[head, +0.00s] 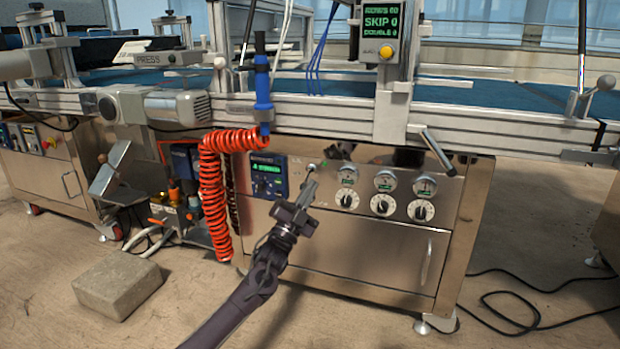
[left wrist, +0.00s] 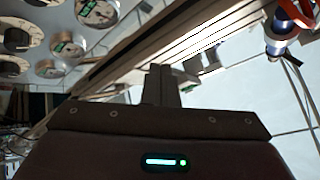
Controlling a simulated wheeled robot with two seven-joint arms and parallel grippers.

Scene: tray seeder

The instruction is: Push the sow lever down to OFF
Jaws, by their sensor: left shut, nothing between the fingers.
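The sow lever (head: 311,168) appears as a small lever with a pale tip on the steel front panel, left of the gauges. In the left wrist view the closed fingers (left wrist: 161,84) show in the middle, and the lever cannot be made out. My right gripper is not in view.
Gauges (head: 384,181) and dials (head: 382,205) sit close right of the lever. A digital display (head: 267,176) and a coiled orange hose (head: 212,190) are left. A conveyor rail (head: 330,116) runs above. A stone block (head: 118,283) lies on the floor.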

